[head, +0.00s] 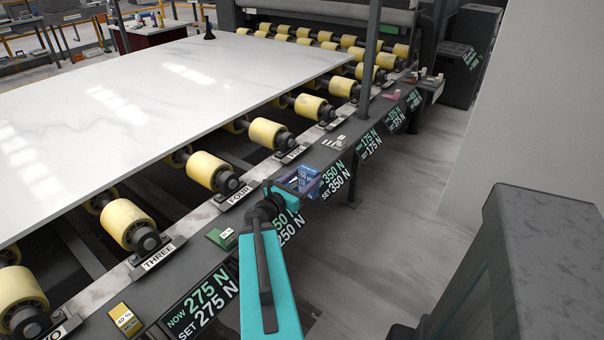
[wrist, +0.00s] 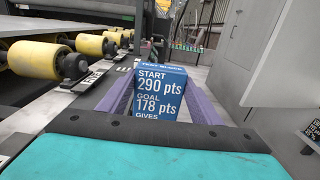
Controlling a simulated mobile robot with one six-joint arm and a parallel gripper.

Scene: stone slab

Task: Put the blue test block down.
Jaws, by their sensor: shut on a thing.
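The blue test block (head: 299,179) is between the purple fingers of my gripper (head: 305,181), near the front edge of the dark ledge (head: 196,264). The wrist view shows the block (wrist: 158,88) upright, with white text reading "START 290 pts, GOAL 178 pts, GIVES". My gripper (wrist: 160,100) is shut on it, one finger along each side. The lower part of the block is hidden behind my gripper's body. I cannot tell whether its underside touches the ledge.
A large white slab (head: 160,85) lies on yellow rollers (head: 208,170) left of the ledge. A green block (head: 218,238), a yellow block (head: 124,320), small white pieces (head: 334,142) and a pink block (head: 391,95) stand along the ledge. Force displays (head: 203,300) hang from its front.

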